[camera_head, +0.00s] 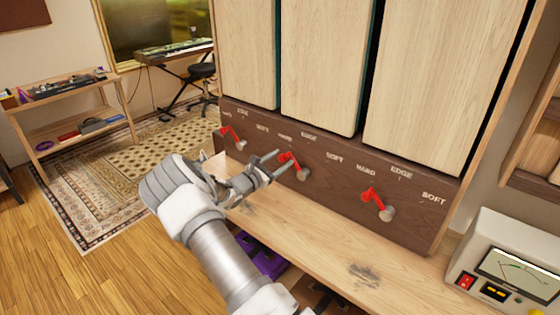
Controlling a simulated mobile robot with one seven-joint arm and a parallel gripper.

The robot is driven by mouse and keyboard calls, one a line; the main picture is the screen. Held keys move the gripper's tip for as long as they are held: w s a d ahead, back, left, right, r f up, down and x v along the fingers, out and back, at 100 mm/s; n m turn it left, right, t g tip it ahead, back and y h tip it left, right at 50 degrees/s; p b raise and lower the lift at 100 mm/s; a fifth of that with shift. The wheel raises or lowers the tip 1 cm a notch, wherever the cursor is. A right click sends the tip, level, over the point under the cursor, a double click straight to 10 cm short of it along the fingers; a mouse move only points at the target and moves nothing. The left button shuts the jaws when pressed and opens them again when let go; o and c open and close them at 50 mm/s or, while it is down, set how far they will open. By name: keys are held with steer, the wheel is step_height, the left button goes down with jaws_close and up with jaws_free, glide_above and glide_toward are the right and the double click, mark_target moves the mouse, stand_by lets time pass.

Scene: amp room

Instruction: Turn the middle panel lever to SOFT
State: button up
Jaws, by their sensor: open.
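The middle panel lever (290,160) is red, on a grey pivot (303,174) set in a dark wood panel (340,190). It points up and left from its pivot, toward its HARD label (285,137). Its EDGE label (308,135) is above, and its SOFT label (334,157) is to the upper right of the pivot. My gripper (282,162) is open, reaching in from the left. Its two fingertips are close to the lever's red end, one above and one below. I cannot tell whether they touch it.
A left red lever (231,134) and a right red lever (373,198) also point up and left. Tall pale wood panels (325,65) stand above. A wooden ledge (325,233) runs below, with a white meter box (505,265) at right. A purple object (262,258) is under the ledge.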

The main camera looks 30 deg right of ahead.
jaws_close()
stand_by(0.3)
stand_by(1.1)
